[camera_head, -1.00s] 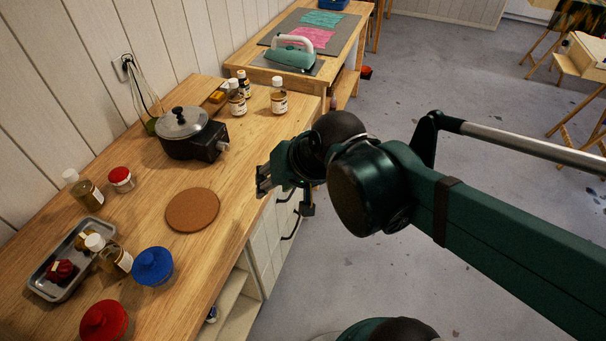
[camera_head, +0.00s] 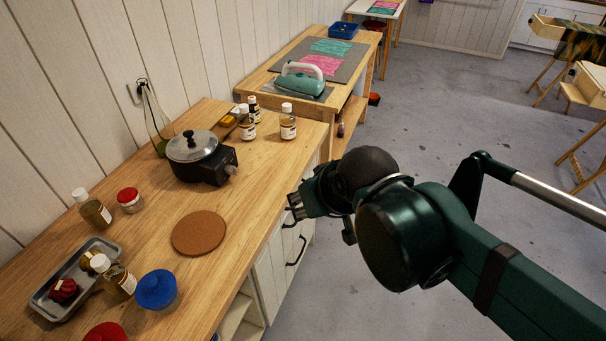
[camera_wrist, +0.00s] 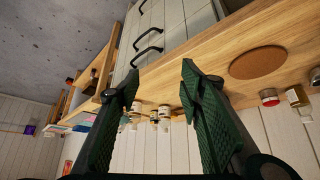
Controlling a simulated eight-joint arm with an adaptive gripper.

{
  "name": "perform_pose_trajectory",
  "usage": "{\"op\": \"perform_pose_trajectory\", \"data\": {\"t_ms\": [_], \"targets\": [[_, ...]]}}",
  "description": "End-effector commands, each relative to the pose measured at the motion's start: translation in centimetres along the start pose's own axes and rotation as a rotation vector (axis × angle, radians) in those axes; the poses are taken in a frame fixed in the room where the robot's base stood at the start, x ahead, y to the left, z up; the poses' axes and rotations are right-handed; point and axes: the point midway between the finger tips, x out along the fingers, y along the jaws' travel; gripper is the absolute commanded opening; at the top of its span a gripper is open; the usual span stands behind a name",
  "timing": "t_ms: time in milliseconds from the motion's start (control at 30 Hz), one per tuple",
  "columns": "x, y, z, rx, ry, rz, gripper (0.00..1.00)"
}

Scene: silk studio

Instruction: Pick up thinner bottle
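Several small bottles with pale labels stand on the wooden counter (camera_head: 140,255); I cannot read which is thinner. At the back are a white-capped bottle (camera_head: 288,124), another white-capped bottle (camera_head: 247,126) and a dark-capped bottle (camera_head: 254,106). My gripper (camera_head: 292,205) is beside the counter's front edge, apart from all bottles. In the wrist view my gripper (camera_wrist: 160,85) has its fingers wide apart with nothing between; the back bottles (camera_wrist: 164,119) show beyond them.
A black pot (camera_head: 203,162) with a metal lid stands mid-counter. A cork mat (camera_head: 199,233), red-lidded jar (camera_head: 130,201), blue-lidded jar (camera_head: 157,290) and metal tray (camera_head: 45,303) are in front. A green iron (camera_head: 301,82) sits on the table behind. Drawer handles (camera_head: 297,250) line the counter front.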

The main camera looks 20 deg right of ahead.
Motion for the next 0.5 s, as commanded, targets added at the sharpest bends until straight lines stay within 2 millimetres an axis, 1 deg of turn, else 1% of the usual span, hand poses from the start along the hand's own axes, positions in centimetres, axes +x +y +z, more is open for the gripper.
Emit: {"op": "perform_pose_trajectory", "data": {"t_ms": [267, 367, 500], "targets": [[0.1, 0.2, -0.2, -0.015, 0.002, 0.006, 0.37], [0.5, 0.5, -0.7, -0.045, 0.006, 0.021, 0.37], [1.2, 1.5, -1.9, -0.122, 0.014, 0.056, 0.37]]}}
